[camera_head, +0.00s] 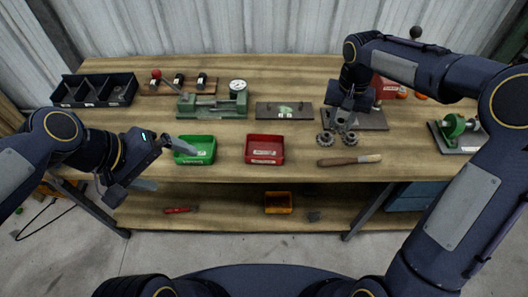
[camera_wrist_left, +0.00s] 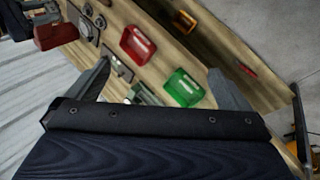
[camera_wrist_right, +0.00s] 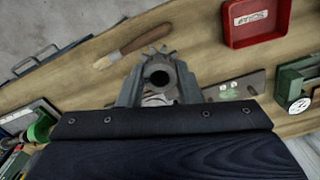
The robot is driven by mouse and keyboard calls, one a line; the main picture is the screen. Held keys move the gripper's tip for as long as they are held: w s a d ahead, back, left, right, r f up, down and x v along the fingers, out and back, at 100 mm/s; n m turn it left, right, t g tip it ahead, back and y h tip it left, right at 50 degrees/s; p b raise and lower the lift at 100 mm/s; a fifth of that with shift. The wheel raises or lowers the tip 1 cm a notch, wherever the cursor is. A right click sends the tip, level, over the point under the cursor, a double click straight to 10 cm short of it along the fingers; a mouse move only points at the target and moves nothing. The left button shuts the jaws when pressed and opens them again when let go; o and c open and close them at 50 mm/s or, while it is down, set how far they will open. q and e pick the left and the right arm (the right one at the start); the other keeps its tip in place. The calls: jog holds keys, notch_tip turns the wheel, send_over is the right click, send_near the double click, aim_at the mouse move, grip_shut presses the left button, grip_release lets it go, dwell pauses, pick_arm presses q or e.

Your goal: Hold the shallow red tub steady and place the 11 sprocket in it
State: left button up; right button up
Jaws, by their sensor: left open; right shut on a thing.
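The shallow red tub (camera_head: 265,160) stands on the workbench near its front edge, right of a green tub. It also shows in the left wrist view (camera_wrist_left: 138,42) and the right wrist view (camera_wrist_right: 262,38). It looks empty apart from a pale label. My left gripper (camera_head: 165,165) is open and empty, left of the green tub and apart from the red tub. My right gripper (camera_head: 344,122) is shut on a dark toothed sprocket (camera_wrist_right: 157,62), right of the red tub. I cannot read any sprocket's number.
The green tub (camera_head: 196,160) is between my left gripper and the red tub. A brush (camera_head: 340,162) lies at the front right. Bare wood separates the red tub and sprockets.

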pick_arm(q)
jog(key=w+d+f+n+g+h+b, duration=0.1)
jog(key=w+d+f+n+h, duration=0.15)
jog(key=w, duration=0.45)
jog(key=w+d+f+n+g+h+b, duration=0.1)
jog(key=w+f+n+b, duration=0.2)
jog(key=w, duration=0.4)
jog(key=w+d+f+n+g+h, duration=0.1)
jog(key=w+d+f+n, duration=0.25)
jog(key=w+f, duration=0.45)
jog(key=n+h+b, duration=0.1)
jog(key=n+h, duration=0.1)
jog(key=n, duration=0.1)
send_near(262, 153)
jog(key=r, duration=0.3)
jog(key=shift+w+a+r+g, duration=0.25)
jog(key=shift+a+r+g, duration=0.05)
jog(key=shift+g, duration=0.1)
jog(key=shift+w+d+f+n, duration=0.2)
jog(key=shift+d+f+n, duration=0.2)
jog(key=shift+f, duration=0.15)
jog(key=b+x, duration=0.3)
jog(key=x, duration=0.4)
jog(key=shift+d+f, duration=0.15)
jog(key=shift+d, duration=0.1)
jog(key=shift+b+x, duration=0.35)
jog(key=shift+x, duration=0.6)
jog(key=c, duration=0.5)
